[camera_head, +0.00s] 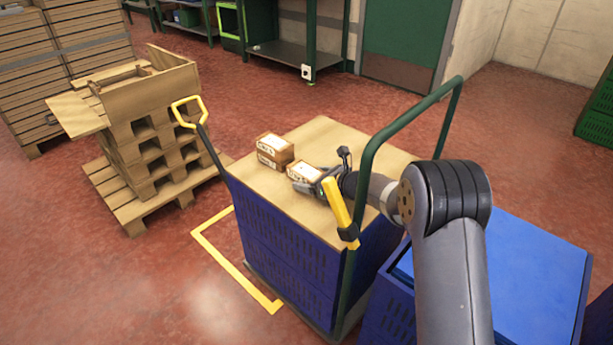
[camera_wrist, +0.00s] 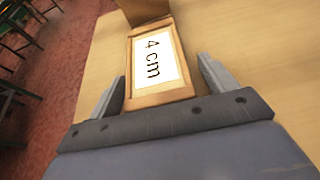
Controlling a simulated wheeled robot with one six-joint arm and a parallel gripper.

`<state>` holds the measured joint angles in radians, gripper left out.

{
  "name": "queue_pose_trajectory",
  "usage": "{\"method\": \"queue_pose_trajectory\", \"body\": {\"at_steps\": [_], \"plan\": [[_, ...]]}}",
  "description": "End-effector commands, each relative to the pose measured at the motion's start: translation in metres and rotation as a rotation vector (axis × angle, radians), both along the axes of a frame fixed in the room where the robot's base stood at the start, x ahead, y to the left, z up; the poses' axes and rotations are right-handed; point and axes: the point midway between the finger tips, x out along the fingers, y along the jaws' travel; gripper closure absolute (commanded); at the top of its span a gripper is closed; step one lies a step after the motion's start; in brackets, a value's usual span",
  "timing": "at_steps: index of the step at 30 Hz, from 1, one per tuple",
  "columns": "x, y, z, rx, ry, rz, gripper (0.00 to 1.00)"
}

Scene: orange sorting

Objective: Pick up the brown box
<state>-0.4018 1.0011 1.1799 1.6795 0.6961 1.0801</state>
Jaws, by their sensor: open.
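Two brown boxes stand close together on the wooden top (camera_head: 325,135) of a blue crate stack. The rear-left brown box (camera_head: 274,150) is in full view in the head view. The nearer brown box (camera_head: 303,172) is partly hidden by my gripper (camera_head: 318,187). In the wrist view, the nearer brown box (camera_wrist: 158,62), with a white "4 cm" label, lies between the two open fingers of my gripper (camera_wrist: 162,88). A gap shows between the box and the right finger; the left finger is close to its side. Part of the other box shows beyond it at the top edge.
A green cart handle (camera_head: 368,150) rises on the right of the wooden top, near my arm. A yellow-handled lever (camera_head: 190,112) stands at its left. Blue crates (camera_head: 535,265) are at the lower right, and stacked pallets (camera_head: 150,150) are at the left. The wooden top's back is clear.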

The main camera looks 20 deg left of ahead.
Motion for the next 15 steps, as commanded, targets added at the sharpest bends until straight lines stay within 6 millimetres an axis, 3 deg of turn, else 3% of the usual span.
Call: {"method": "queue_pose_trajectory", "body": {"at_steps": [3, 15], "plan": [[-0.0002, -0.0001, 0.0004, 0.0, 0.0, 0.0, 0.22], [-0.0003, -0.0002, 0.0005, 0.0, -0.001, 0.0, 0.54]]}}
